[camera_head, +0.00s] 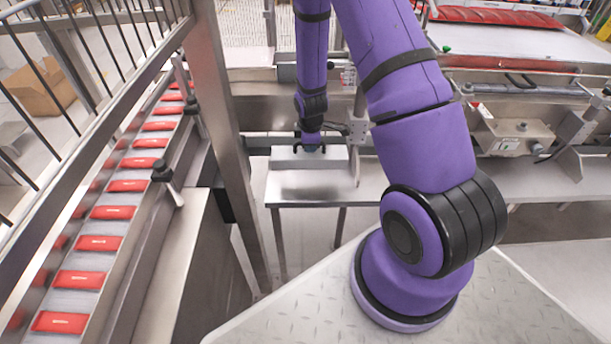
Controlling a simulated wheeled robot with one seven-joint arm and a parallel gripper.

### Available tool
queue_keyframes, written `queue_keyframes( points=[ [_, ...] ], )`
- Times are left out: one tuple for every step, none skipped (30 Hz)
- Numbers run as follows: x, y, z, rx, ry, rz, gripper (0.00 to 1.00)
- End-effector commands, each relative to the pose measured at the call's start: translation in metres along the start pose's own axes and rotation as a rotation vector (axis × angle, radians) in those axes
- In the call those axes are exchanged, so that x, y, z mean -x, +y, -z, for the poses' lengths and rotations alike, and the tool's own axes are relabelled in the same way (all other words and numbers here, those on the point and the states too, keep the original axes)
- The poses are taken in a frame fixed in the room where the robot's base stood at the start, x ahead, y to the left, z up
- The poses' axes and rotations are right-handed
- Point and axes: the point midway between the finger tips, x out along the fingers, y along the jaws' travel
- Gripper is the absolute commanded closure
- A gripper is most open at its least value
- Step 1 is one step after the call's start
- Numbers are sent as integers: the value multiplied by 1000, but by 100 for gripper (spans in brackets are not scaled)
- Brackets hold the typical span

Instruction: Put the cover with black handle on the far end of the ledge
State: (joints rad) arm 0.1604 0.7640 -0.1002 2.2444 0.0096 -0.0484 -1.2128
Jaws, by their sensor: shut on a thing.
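My gripper (311,145) is at the end of my purple arm, pointing down in the middle of the picture. It is shut on the black handle of the cover (283,160). The cover is a light grey metal box shape at the back of the steel ledge (318,197). I cannot tell whether the cover rests on the ledge or is held just above it. The handle is small and partly hidden by the gripper.
Machinery with metal brackets (514,133) stands at the right. The front of the ledge is bare. A cardboard box (38,88) is at the far left.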

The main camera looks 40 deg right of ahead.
Motion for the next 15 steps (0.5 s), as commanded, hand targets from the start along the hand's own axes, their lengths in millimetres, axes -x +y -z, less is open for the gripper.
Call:
queue_keyframes(
  points=[
    [-6,-2,-1,2,0,2,100],
    [-10,-2,-1,3,0,3,100],
    [-16,-4,-1,5,0,3,100],
    [-21,-5,-1,5,-1,3,100],
    [-26,-6,-1,5,-1,4,100],
    [-32,-7,-1,4,-1,3,100],
    [-36,-8,-1,3,-1,3,100],
    [-40,-9,-1,3,-1,4,100],
    [-45,-9,-1,4,-1,3,100],
    [-48,-10,-1,4,-1,2,100],
    [-50,-10,-1,5,0,1,100],
    [-52,-10,0,5,0,1,100],
    [-54,-10,0,4,0,0,100],
    [-54,-10,0,4,0,0,100],
    [-56,-11,0,4,0,0,100]
  ],
)
